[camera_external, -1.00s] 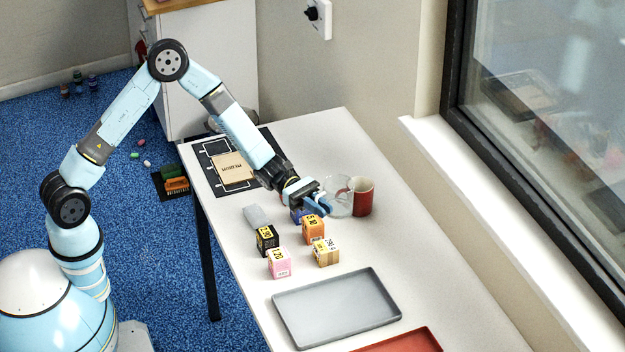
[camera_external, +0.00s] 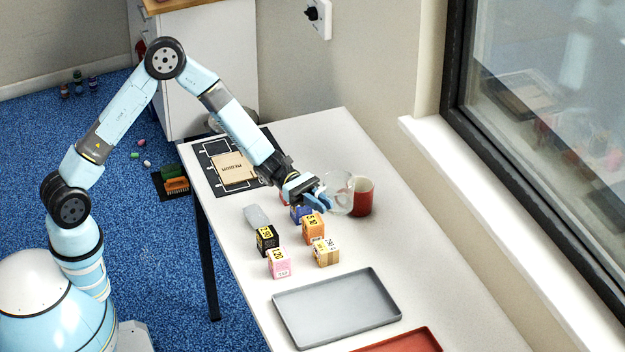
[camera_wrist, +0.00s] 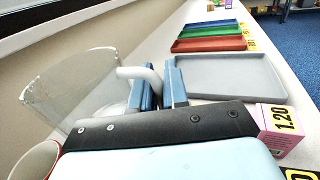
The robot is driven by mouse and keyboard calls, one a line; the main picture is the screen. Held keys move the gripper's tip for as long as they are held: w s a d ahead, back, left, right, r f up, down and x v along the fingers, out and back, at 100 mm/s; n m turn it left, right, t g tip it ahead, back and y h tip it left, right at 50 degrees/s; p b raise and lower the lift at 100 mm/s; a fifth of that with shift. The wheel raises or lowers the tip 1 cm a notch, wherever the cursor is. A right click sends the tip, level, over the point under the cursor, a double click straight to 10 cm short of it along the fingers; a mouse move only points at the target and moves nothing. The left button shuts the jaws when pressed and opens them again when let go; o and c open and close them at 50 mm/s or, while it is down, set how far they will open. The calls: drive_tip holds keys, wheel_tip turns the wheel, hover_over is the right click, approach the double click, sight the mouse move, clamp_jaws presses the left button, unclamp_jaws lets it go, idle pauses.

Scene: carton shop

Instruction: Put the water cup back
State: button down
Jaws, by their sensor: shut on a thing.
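The water cup is a clear glass cup (camera_external: 340,193) with a handle, near the far-right side of the table, close to a red mug (camera_external: 363,196). My gripper (camera_external: 321,197) is at its left side. In the wrist view the clear cup (camera_wrist: 72,92) stands left of my gripper (camera_wrist: 158,88), and its pale handle (camera_wrist: 138,73) runs between the blue fingers, which are shut on it. The red mug's rim (camera_wrist: 36,160) shows at the lower left there. I cannot tell whether the cup's base touches the table.
Several small priced cartons, including an orange one (camera_external: 313,228) and a pink one (camera_external: 279,263), stand just in front of my gripper. A grey tray (camera_external: 337,308) and a red tray (camera_external: 415,343) lie nearer. A black mat (camera_external: 212,155) with a brown board lies at the back left.

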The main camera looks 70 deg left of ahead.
wheel_tip(320, 180, up, 8)
drive_tip(key=a+n+t+y, duration=0.65)
drive_tip(key=a+t, duration=0.25)
drive_tip(key=a, duration=2.5)
drive_tip(key=shift+n, duration=0.25)
drive_tip(key=shift+w+a+f, duration=0.2)
drive_tip(key=shift+w+f, duration=2)
drive_tip(key=shift+f, duration=0.35)
drive_tip(key=shift+w+a+f, duration=0.2)
drive_tip(key=shift+w+f, duration=1.95)
drive_tip(key=shift+f, duration=0.35)
drive_tip(key=shift+w+a+f, duration=0.2)
drive_tip(key=shift+w+f, duration=2)
drive_tip(key=shift+f, duration=0.35)
wheel_tip(320, 180, down, 3)
drive_tip(key=shift+w+f, duration=0.1)
